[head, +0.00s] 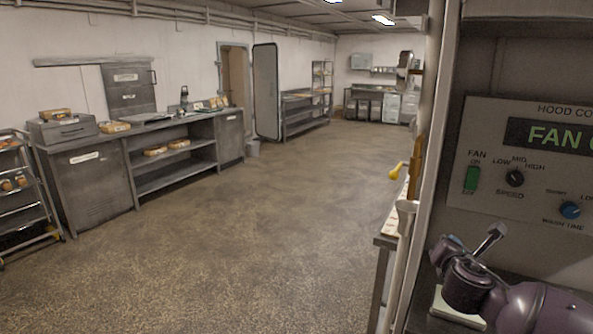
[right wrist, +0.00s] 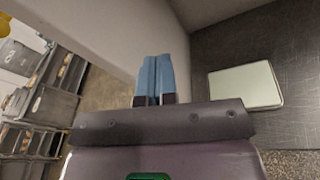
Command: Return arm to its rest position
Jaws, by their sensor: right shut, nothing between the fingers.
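My right gripper (right wrist: 155,78) shows in the right wrist view with its two blue fingers together and nothing between them. A pale wall panel stands beyond the fingers, and a dark surface lies to their right. In the head view my purple right arm comes in at the lower right, in front of the hood control panel (head: 480,210). The fingers are hard to make out there. My left arm and left gripper are not in view.
A pale rectangular plate (right wrist: 245,86) lies on the dark surface. A narrow table (head: 385,242) and a post stand just left of my right arm. A long grey counter (head: 95,185) and a rack (head: 30,200) stand at the left. The floor (head: 250,235) between is clear.

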